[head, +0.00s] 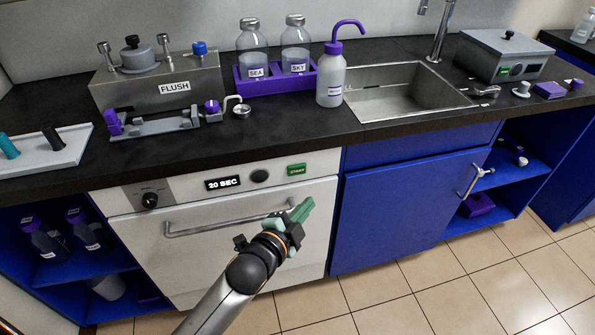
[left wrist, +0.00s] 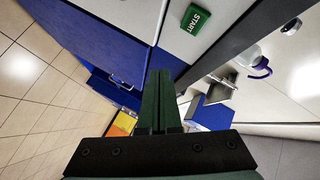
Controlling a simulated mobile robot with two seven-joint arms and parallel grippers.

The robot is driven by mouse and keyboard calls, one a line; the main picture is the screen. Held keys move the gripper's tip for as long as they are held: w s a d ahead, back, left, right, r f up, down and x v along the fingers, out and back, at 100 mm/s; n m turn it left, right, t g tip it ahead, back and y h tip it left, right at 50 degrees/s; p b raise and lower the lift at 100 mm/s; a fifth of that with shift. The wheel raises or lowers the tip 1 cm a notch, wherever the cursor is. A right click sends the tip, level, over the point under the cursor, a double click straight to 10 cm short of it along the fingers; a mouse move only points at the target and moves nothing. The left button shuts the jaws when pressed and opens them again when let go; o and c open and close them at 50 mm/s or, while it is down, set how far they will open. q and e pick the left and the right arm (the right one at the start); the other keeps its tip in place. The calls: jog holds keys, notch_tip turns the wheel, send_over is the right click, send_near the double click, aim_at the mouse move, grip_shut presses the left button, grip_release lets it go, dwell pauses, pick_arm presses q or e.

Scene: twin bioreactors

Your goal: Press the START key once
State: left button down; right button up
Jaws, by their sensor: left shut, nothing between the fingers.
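The green START key (head: 296,169) sits at the right end of the white control panel (head: 232,178) on the front of the appliance under the counter. It also shows in the left wrist view (left wrist: 195,18), near the top, beyond the fingertips. My left gripper (head: 306,205) is in front of the appliance door, a little below and right of the key in the head view. Its green fingers are shut with nothing between them, and it appears apart from the key. In the left wrist view the closed fingers (left wrist: 157,78) point up the picture. My right gripper is not in view.
The panel also has a dial (head: 149,200), a display reading "20 SEC" (head: 223,183) and a dark round button (head: 259,176). A bar handle (head: 228,221) sticks out from the door below. The counter edge overhangs above. Open floor (head: 420,290) lies at the right.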

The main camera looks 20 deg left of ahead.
aim_at(305, 172)
pick_arm(q)
jog(key=shift+w+a+b, duration=0.15)
jog(key=shift+w+a, duration=0.55)
jog(key=shift+w, duration=0.3)
jog(key=shift+w+a+b, duration=0.2)
jog(key=shift+w+a, duration=0.45)
jog(key=shift+w, duration=0.4)
jog(key=shift+w+a+b, duration=0.15)
jog(key=shift+w+a, duration=0.55)
jog(key=shift+w, duration=0.3)
jog(key=shift+w, duration=0.1)
jog(key=shift+w+a, duration=0.25)
